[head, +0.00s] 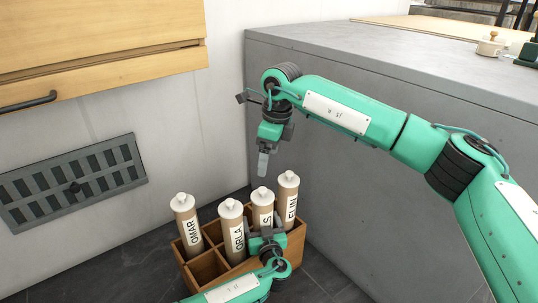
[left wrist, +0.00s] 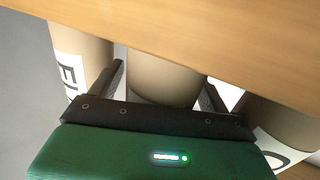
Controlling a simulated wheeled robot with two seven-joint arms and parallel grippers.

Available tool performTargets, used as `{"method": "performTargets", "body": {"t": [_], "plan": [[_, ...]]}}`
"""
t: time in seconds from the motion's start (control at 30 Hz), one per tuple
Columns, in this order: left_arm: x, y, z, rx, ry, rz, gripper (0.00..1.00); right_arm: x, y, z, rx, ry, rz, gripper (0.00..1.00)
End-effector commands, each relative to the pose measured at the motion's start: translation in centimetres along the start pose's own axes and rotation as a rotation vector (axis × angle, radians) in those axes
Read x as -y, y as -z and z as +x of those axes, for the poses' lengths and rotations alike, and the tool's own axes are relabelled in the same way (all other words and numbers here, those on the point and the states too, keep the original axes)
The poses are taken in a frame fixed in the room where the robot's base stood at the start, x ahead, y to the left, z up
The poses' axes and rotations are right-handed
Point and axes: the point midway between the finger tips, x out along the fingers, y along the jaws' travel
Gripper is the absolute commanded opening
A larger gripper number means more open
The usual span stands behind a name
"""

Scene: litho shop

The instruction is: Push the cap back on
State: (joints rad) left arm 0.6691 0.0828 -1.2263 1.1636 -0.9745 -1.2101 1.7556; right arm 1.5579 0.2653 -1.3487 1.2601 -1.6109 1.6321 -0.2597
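A wooden crate (head: 205,268) with compartments stands on the floor and holds cardboard tubes with white knobbed caps. They are the OMAR tube (head: 188,228), the ORLA tube (head: 233,235), a tube whose label ends in S (head: 262,208) and the ELIN tube (head: 288,200). Each tube has a white cap on top; I cannot tell how far down the S tube's cap (head: 262,194) sits. My left gripper (head: 264,228) has its fingers on both sides of the S tube, also in the left wrist view (left wrist: 163,85). My right gripper (head: 262,172) points down just above that cap, fingers together, nothing visible in it.
A grey counter (head: 350,190) stands close behind and right of the crate. A wooden drawer cabinet (head: 100,50) hangs at upper left, above a grey wall vent (head: 75,182). Neighbouring tubes stand close to my left fingers. Dark floor (head: 120,275) is clear left of the crate.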

Motion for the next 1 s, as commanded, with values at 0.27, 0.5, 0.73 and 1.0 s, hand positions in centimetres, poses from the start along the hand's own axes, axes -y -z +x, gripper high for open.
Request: {"method": "performTargets", "body": {"t": [0.27,0.5,0.73,1.0], "plan": [[0.0,0.0,-0.3,0.001,-0.001,-0.001,0.8,0.0,0.0,-0.2,0.0,0.0,0.0,0.84],[-0.1,0.2,-3.8,0.005,-0.002,-0.002,0.8,0.0,-0.3,-1.9,0.0,0.0,0.0,0.84],[0.0,0.3,-8.9,0.005,-0.001,-0.001,0.8,0.0,-0.6,-3.9,0.0,0.0,0.0,0.84],[0.0,0.0,-13.0,0.003,0.0,0.0,0.8,0.0,-0.7,-5.0,0.0,0.0,0.0,0.84]]}}
